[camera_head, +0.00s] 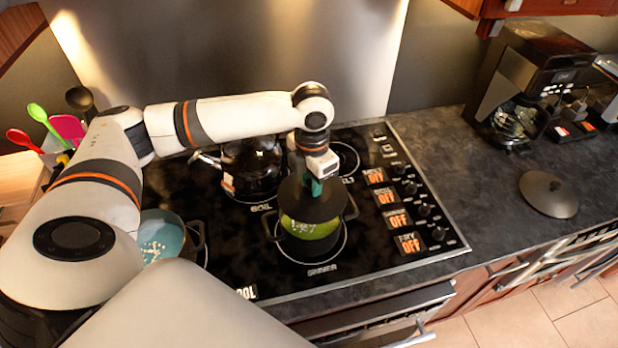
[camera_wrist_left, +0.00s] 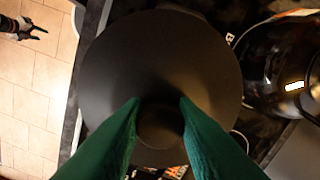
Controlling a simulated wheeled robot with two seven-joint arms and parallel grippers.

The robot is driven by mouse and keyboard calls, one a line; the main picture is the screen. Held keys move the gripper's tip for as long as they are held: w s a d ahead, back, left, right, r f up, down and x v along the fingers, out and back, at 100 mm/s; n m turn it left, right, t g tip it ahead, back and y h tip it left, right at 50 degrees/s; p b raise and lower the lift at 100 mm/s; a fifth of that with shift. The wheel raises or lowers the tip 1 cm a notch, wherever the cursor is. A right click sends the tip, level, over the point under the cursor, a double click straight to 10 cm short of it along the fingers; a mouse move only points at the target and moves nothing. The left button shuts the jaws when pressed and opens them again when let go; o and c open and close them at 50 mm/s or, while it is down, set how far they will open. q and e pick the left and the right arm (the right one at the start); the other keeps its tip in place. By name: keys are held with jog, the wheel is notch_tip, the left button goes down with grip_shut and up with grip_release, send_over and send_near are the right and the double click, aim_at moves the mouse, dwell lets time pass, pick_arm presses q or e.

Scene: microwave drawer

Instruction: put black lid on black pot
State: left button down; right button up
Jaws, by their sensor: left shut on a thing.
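My left gripper (camera_head: 316,187) is shut on the black lid (camera_head: 310,205) by its knob. In the left wrist view the green fingers (camera_wrist_left: 160,106) close on the middle of the lid (camera_wrist_left: 150,55), which fills much of the view. The lid is over the black pot (camera_head: 305,248) on the front right burner. Green contents show between the lid and the pot's front rim, so the lid does not cover the pot there. Whether the lid touches the rim at the back is hidden. My right gripper (camera_wrist_left: 32,28) shows small over the floor in the left wrist view, fingers apart and empty.
A dark glossy kettle (camera_head: 252,165) stands behind the pot, and a teal pot (camera_head: 160,236) stands left. Another dark lid (camera_head: 548,194) lies on the right counter, near a coffee machine (camera_head: 525,85). Control knobs (camera_head: 424,210) line the stove's right side.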

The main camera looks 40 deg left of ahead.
aim_at(310, 190)
pick_arm(q)
jog(key=shift+s+a+r+p, duration=0.1)
jog(key=shift+a+r+p, duration=0.05)
jog(key=shift+p, duration=0.3)
jog(key=shift+f+b, duration=0.4)
jog(key=shift+f, duration=2.6)
pick_arm(e)
jog(key=shift+s+f, duration=0.1)
jog(key=shift+s, duration=0.1)
jog(key=shift+r, duration=0.45)
jog(key=shift+a, duration=0.25)
